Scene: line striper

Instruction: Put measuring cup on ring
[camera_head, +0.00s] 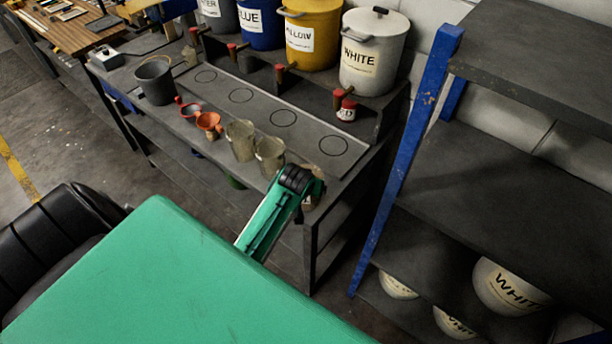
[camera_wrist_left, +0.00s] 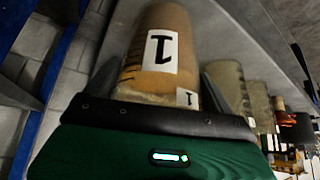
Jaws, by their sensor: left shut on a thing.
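My left gripper (camera_head: 303,186) is at the front right edge of the workbench. Two translucent cups (camera_head: 240,140) (camera_head: 268,155) stand left of the gripper. My right gripper is out of view.
Labelled paint buckets, including a white one (camera_head: 374,55), line the raised shelf behind. A blue rack post (camera_head: 405,160) rises right.

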